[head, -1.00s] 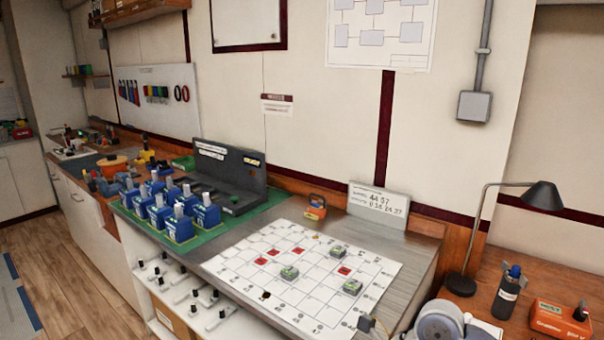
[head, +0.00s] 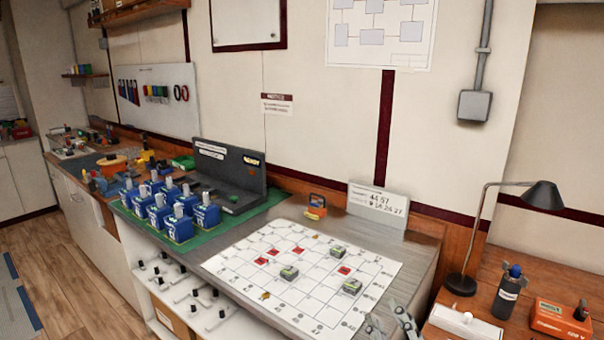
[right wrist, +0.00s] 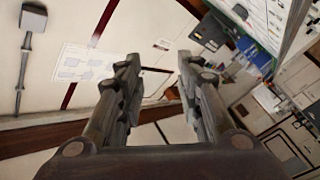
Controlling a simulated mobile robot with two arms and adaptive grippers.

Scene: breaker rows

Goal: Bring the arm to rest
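My right gripper (head: 392,322) shows at the bottom edge of the head view, in front of the bench's near right corner. In the right wrist view its two dark fingers (right wrist: 157,85) stand apart with nothing between them, so it is open and empty. The wrist camera sees the wall and room tilted past the fingers. My left gripper is in neither current view. A white grid sheet (head: 250,268) lies on the bench, with green-topped blocks (head: 289,273) and red squares (head: 344,270) on it.
Blue breakers (head: 180,223) stand in rows on a green mat (head: 262,211), before a dark grey panel (head: 228,172). A number card (head: 378,206) leans at the back. A lamp (head: 462,283), a bottle (head: 508,291) and a white box (head: 465,325) stand on the right-hand table.

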